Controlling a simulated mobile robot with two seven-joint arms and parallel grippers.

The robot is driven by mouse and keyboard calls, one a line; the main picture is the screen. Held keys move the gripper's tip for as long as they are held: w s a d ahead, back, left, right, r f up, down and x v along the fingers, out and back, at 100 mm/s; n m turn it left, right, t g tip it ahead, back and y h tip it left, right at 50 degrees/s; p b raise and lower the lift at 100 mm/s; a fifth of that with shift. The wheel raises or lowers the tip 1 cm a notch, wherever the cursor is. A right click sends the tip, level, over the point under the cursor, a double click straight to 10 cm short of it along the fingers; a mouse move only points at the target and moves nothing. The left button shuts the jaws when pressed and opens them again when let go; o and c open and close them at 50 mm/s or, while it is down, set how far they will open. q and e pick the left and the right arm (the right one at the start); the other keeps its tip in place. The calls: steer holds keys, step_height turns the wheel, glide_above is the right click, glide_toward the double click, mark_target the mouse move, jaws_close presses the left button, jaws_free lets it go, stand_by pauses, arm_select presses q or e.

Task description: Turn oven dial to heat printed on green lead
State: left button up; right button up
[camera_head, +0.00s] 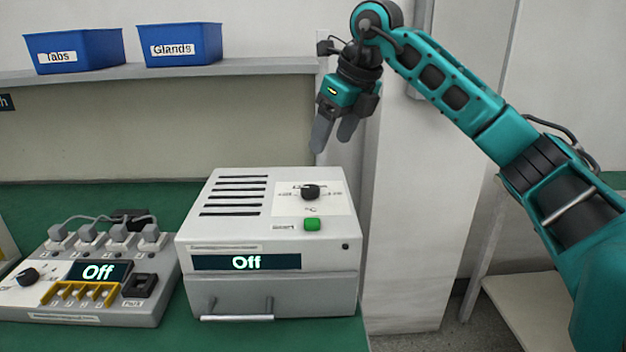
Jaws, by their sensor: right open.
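The oven (222,231) is a light grey box on the green bench, with slots on top and a display reading "Off". Its black dial (311,192) sits on a white printed panel on the top, with a green button (312,224) marked "Start" in front of it. The print around the dial is too small to read. My right gripper (333,143) is open and empty, pointing down above and a little behind the dial, apart from it. My left gripper is not in view. No green lead can be made out.
A grey device (90,310) with a black knob, grey plugs, yellow clips and an "Off" display stands left of the oven. Blue bins marked "Tabs" (85,50) and "Glands" (190,45) sit on a shelf (250,67). A pale column (415,230) stands right of the oven.

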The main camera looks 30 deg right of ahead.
mark_target(311, 188)
steer(key=b+x, duration=0.1)
steer(key=x, duration=1)
steer(key=shift+a, duration=0.15)
steer(key=shift+w+f, duration=0.2)
steer(key=shift+f, duration=0.3)
steer(key=shift+c, duration=0.5)
steer(key=c, duration=1)
steer(key=shift+o, duration=0.2)
